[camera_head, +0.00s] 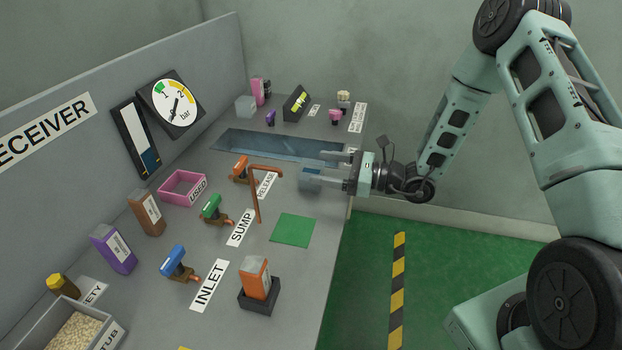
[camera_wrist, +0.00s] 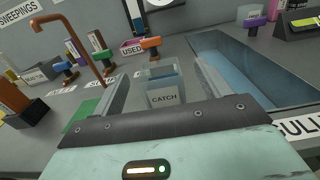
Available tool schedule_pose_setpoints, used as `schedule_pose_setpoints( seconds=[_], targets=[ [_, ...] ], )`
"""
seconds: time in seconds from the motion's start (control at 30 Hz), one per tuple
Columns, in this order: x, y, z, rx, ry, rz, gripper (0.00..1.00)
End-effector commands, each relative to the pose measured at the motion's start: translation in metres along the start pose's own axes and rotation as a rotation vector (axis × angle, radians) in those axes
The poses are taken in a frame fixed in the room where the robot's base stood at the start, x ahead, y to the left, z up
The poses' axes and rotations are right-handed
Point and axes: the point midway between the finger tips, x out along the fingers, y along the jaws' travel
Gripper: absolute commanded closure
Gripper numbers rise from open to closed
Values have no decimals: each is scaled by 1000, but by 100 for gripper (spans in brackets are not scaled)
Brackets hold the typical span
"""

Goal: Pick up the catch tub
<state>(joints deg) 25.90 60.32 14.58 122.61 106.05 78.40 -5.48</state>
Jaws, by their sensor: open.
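The catch tub (camera_wrist: 164,88) is a small, clear blue-grey open box with a white CATCH label facing the wrist camera. In the head view it (camera_head: 311,179) stands upright on the grey bench, beside the blue trough and right of the RELEASE label. My gripper (camera_head: 335,170) is open, its two fingers pointing left toward the tub. In the wrist view my gripper (camera_wrist: 165,90) has one finger on each side of the tub, with gaps visible. I cannot tell how far the fingertips reach along its sides. Nothing is held.
The sunken blue trough (camera_head: 275,146) lies behind the tub. A thin copper spout (camera_head: 257,195) rises to its left, above a green square (camera_head: 293,230). An orange-handled valve (camera_head: 241,170) and a pink USED tray (camera_head: 183,187) stand further left. The bench edge is just right of the tub.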

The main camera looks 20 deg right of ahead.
Motion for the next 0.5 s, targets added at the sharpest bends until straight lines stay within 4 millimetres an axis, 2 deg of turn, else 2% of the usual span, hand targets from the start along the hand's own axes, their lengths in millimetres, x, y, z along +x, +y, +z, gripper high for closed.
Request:
schedule_pose_setpoints(
  seconds=[0.1,0.2,0.5],
  targets=[
    [20,3,-8,1,0,5,24],
    [32,2,-6,-1,-1,4,24],
    [40,2,-5,0,0,1,24]
  ],
)
